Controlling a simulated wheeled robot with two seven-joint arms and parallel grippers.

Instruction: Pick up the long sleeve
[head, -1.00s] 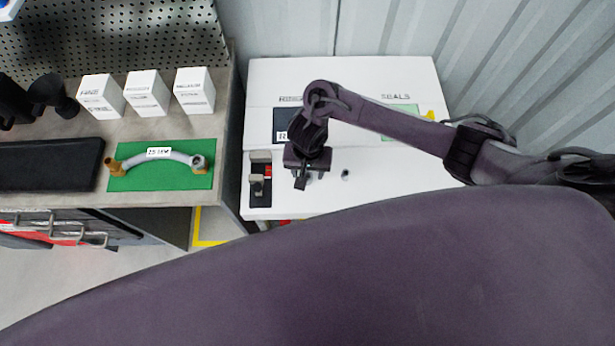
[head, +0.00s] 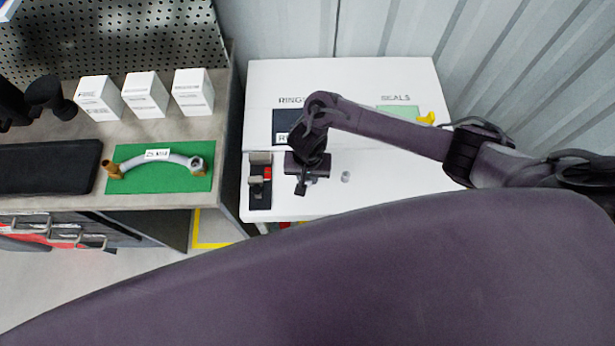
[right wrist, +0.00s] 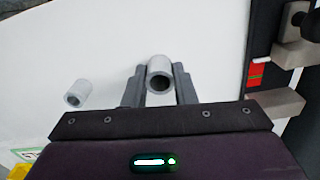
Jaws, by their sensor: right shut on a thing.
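My right gripper (head: 306,183) is over the white table, and in the right wrist view its two fingers (right wrist: 160,88) are closed around a grey hollow sleeve (right wrist: 160,72), apparently the long sleeve. Its open end faces the wrist camera. The gripper hides this sleeve in the head view. I cannot tell whether it touches the table. A second grey sleeve (right wrist: 77,93) stands apart on the white surface, and it also shows in the head view (head: 346,177) just right of the gripper. My left gripper is not in view.
A black fixture with a red part (head: 260,182) stands left of my right gripper. Behind are the dark RINGS area (head: 284,125) and the green SEALS area. The left bench holds a hose on a green mat (head: 190,182) and white boxes (head: 145,95).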

